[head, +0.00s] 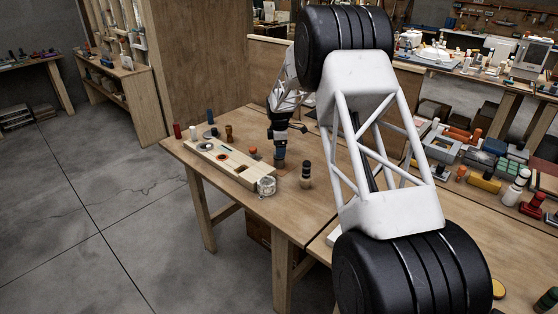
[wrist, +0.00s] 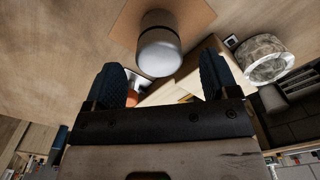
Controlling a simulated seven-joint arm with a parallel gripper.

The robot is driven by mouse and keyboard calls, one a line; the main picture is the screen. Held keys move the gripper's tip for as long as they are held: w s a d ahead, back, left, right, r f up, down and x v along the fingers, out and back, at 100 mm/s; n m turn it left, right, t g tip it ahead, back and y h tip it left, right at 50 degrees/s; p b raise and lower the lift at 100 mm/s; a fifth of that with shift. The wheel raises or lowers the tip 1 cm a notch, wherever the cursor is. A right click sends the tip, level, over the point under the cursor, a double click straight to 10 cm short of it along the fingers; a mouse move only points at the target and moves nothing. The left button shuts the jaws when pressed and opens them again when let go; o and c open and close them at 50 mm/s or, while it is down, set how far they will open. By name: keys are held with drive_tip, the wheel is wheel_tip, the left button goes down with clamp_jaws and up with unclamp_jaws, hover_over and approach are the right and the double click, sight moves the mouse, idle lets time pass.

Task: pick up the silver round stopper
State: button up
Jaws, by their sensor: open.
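The silver round stopper (wrist: 160,52) stands on a thin brown square patch (wrist: 192,18) on the table, in the upper middle of the wrist view. My gripper (wrist: 161,66) is open, with one dark ridged finger on each side of the stopper's line and clear gaps between. Nothing is held. In the head view my gripper (head: 279,156) is low over the table, beside the long wooden tray. I cannot make out the stopper there, as the gripper covers that spot.
The pale wooden tray (head: 207,158) lies left of my gripper. A clear, ridged round item (head: 266,186) stands at its near end and also shows in the wrist view (wrist: 264,60). A black-and-tan upright piece (head: 306,174) stands close on the right. An orange piece (head: 253,150) is nearby.

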drive_tip(key=shift+f, duration=0.25)
drive_tip(key=shift+f, duration=2.65)
drive_tip(key=c, duration=1.2)
drive_tip(key=shift+r, duration=0.15)
drive_tip(key=shift+r, duration=4.9)
